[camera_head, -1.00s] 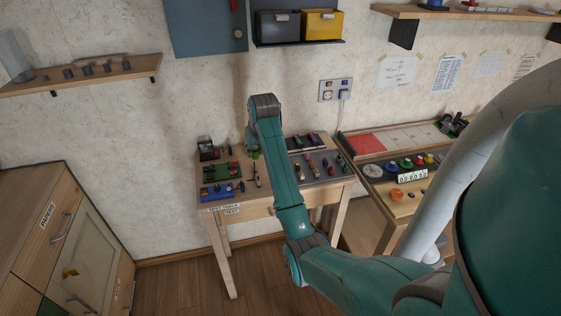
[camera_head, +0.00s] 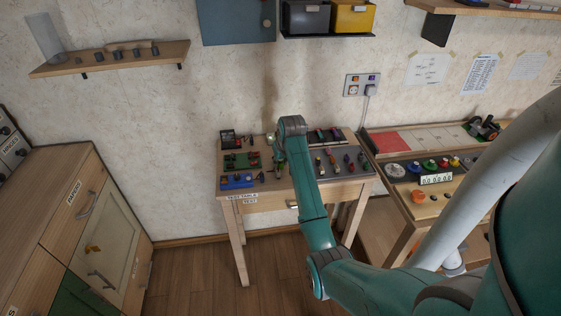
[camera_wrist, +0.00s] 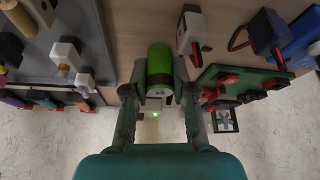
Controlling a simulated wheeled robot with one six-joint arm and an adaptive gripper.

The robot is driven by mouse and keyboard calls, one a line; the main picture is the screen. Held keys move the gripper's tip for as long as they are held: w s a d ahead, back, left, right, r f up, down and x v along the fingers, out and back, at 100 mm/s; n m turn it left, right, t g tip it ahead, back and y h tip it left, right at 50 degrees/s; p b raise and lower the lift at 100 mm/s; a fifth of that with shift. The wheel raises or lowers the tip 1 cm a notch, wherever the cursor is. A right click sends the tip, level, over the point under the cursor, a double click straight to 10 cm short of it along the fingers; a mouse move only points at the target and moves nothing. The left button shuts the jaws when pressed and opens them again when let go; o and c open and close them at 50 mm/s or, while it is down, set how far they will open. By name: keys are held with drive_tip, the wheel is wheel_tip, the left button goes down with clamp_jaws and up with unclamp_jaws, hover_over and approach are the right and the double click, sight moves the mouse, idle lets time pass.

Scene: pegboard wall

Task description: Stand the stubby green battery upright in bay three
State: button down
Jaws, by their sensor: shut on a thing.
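The stubby green battery (camera_wrist: 160,68), a short cylinder with a bright green body and a dark end, is between the fingers of my gripper (camera_wrist: 158,82) in the wrist view. My gripper is shut on it. In the head view my gripper (camera_head: 279,163) is over the left-middle part of the test table (camera_head: 263,204), partly hidden by my arm. I cannot tell which place is bay three, nor whether the battery touches the table.
A green board (camera_wrist: 247,90) with red clips lies beside my gripper. A grey tray (camera_wrist: 45,50) with several standing pieces is on the other side. A blue device (camera_head: 237,181) sits at the table's front left. A second bench (camera_head: 400,152) stands to the right.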

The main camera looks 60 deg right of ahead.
drive_tip(key=c, duration=0.9)
unclamp_jaws()
drive_tip(key=shift+f, duration=0.1)
drive_tip(key=shift+c, duration=0.2)
